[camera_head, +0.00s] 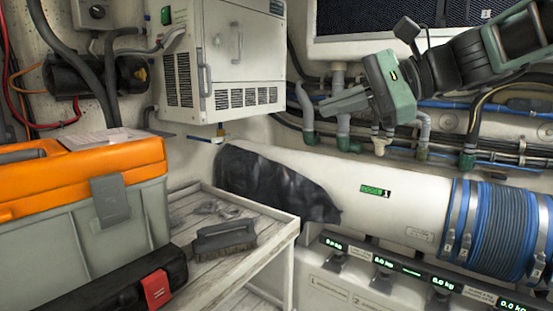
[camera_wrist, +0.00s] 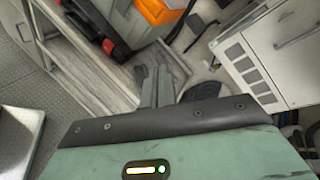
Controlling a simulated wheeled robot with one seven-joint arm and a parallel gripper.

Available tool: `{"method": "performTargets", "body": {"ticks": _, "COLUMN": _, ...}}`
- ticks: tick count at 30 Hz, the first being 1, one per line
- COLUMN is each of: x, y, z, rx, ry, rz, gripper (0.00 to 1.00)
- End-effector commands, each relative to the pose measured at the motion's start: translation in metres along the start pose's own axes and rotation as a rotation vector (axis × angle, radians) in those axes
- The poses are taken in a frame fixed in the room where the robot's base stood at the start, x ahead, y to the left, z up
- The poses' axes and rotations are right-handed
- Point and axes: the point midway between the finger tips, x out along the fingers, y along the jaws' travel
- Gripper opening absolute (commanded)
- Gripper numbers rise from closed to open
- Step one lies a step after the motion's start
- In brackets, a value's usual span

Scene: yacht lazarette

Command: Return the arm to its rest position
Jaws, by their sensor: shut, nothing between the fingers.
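My gripper (camera_head: 326,106) is at the upper right of the head view, in front of the pipes and hoses on the back wall. Its green body and my dark arm reach in from the right edge. The fingers point left, are shut and hold nothing. In the wrist view my gripper (camera_wrist: 153,74) also shows with its two grey fingers together, and the wooden bench lies beyond them. Nothing visibly touches the fingers.
An orange and grey toolbox (camera_head: 60,205) and a black case with a red latch (camera_head: 115,285) stand at left. A brush (camera_head: 224,240) lies on the wooden bench (camera_head: 262,220). A white cabinet (camera_head: 232,60) hangs behind. A large white pipe (camera_head: 400,195) runs below my gripper.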

Motion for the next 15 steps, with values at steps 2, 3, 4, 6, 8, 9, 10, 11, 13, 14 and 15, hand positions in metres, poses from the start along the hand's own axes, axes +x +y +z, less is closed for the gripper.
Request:
{"method": "performTargets", "body": {"ticks": 2, "x": 0.026, "y": 0.056, "z": 0.003, "rx": -0.097, "ry": 0.036, "rz": 0.167, "gripper": 0.0}}
{"method": "performTargets", "body": {"ticks": 3, "x": 0.035, "y": 0.084, "z": 0.004, "rx": -0.157, "ry": 0.051, "rz": 0.252, "gripper": 0.0}}
{"method": "performTargets", "body": {"ticks": 4, "x": 0.041, "y": 0.105, "z": 0.005, "rx": -0.207, "ry": 0.06, "rz": 0.317, "gripper": 0.0}}
{"method": "performTargets", "body": {"ticks": 6, "x": 0.049, "y": 0.156, "z": 0.005, "rx": -0.339, "ry": 0.074, "rz": 0.472, "gripper": 0.0}}
{"method": "performTargets", "body": {"ticks": 8, "x": 0.05, "y": 0.201, "z": 0.005, "rx": -0.472, "ry": 0.073, "rz": 0.61, "gripper": 0.0}}
{"method": "performTargets", "body": {"ticks": 9, "x": 0.048, "y": 0.23, "z": 0.005, "rx": -0.573, "ry": 0.065, "rz": 0.705, "gripper": 0.0}}
{"method": "performTargets", "body": {"ticks": 10, "x": 0.046, "y": 0.251, "z": 0.004, "rx": -0.654, "ry": 0.055, "rz": 0.775, "gripper": 0.0}}
{"method": "performTargets", "body": {"ticks": 11, "x": 0.042, "y": 0.271, "z": 0.003, "rx": -0.739, "ry": 0.041, "rz": 0.844, "gripper": 0.0}}
{"method": "performTargets", "body": {"ticks": 13, "x": 0.03, "y": 0.31, "z": 0.0, "rx": -0.935, "ry": -0.002, "rz": 0.988, "gripper": 0.0}}
{"method": "performTargets", "body": {"ticks": 14, "x": 0.025, "y": 0.323, "z": -0.002, "rx": -1.011, "ry": -0.023, "rz": 1.039, "gripper": 0.0}}
{"method": "performTargets", "body": {"ticks": 15, "x": 0.019, "y": 0.339, "z": -0.004, "rx": -1.105, "ry": -0.051, "rz": 1.099, "gripper": 0.0}}
